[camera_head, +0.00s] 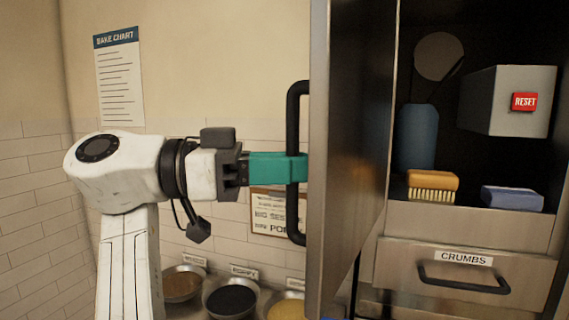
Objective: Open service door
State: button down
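The steel service door (347,140) stands swung open, seen nearly edge-on, with the cabinet interior showing to its right. Its black vertical bar handle (293,115) is on the left face. My gripper (297,168) reaches in from the left, and its teal fingers cross the middle of the handle and appear shut on it. The near finger covers that part of the bar; the far finger is hidden.
Inside the cabinet are a grey box with a red RESET button (524,102), a blue cylinder (418,137), an orange brush (432,181) and a blue block (512,198). A CRUMBS drawer (405,262) is below. Bowls (231,299) stand below my gripper.

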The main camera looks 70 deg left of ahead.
jog(key=shift+w+r, duration=0.2)
jog(key=shift+w, duration=0.15)
jog(key=c, duration=1.2)
grip_release()
jog(key=shift+w+f, duration=0.15)
jog(key=shift+o, duration=0.2)
jog(key=b+v, duration=0.2)
jog(key=v, duration=0.9)
jog(key=shift+b, duration=0.35)
